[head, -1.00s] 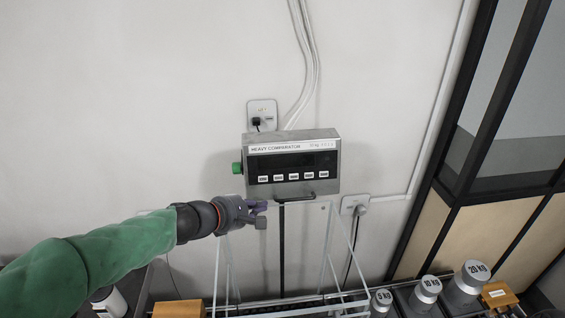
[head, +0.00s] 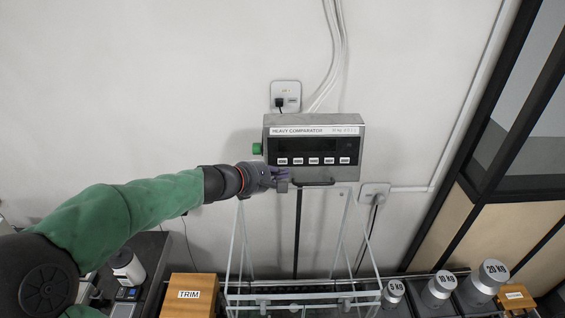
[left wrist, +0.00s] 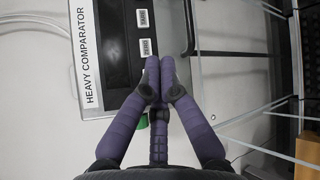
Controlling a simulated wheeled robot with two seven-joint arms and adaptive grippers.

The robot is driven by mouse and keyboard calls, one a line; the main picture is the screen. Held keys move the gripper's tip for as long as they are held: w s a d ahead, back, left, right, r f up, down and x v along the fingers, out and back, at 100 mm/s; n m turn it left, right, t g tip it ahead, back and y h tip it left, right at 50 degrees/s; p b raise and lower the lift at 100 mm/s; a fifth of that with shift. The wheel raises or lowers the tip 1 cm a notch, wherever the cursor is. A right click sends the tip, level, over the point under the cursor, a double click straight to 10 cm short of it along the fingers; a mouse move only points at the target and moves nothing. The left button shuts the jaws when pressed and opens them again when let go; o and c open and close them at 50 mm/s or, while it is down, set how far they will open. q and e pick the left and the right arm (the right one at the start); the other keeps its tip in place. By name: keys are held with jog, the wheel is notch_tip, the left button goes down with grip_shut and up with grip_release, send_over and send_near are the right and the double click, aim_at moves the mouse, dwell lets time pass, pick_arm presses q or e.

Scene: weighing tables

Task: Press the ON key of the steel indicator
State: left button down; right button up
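The steel indicator (head: 314,120), labelled HEAVY COMPARATOR, is mounted upright on the wall with a dark display and a row of white keys. The leftmost key (head: 282,161) shows just above my left gripper (head: 281,180), which is at the lower left corner of the panel. In the left wrist view the indicator panel (left wrist: 118,45) appears turned on its side. My left gripper's fingertips (left wrist: 153,68) are together and empty there, in front of the panel's end beside the key marked ZERO (left wrist: 148,48). They hide the end key; contact cannot be told. My right gripper is out of view.
A green knob (head: 257,149) sticks out of the indicator's left side. A clear glass frame (head: 236,255) stands below. Steel weights (head: 440,288) stand at the right, and a wooden TRIM box (head: 190,297) at the lower left. A wall socket (head: 375,193) is right of the indicator.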

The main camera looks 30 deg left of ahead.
pick_arm(q)
jog(key=shift+w+a+f, duration=0.25)
jog(key=shift+w+a, duration=0.2)
jog(key=shift+w, duration=0.3)
jog(key=shift+w+a+f, duration=0.25)
jog(key=shift+w+a, duration=0.25)
jog(key=shift+w, duration=0.3)
jog(key=shift+w+a+f, duration=0.25)
jog(key=shift+w+a, duration=0.2)
jog(key=shift+w, duration=0.3)
jog(key=shift+w+a+b, duration=0.1)
jog(key=shift+w+b, duration=0.05)
jog(key=shift+b, duration=0.15)
jog(key=shift+w+a+f, duration=0.1)
jog(key=shift+w, duration=0.1)
jog(key=shift+w+a+f, duration=0.1)
jog(key=shift+w+a, duration=0.05)
jog(key=shift+w, duration=0.1)
dwell(0.4)
jog(key=shift+s, duration=0.15)
jog(key=shift+s+d+r+b, duration=0.2)
jog(key=shift+s+d+b, duration=0.1)
jog(key=shift+s+d, duration=0.15)
jog(key=shift+a, duration=0.1)
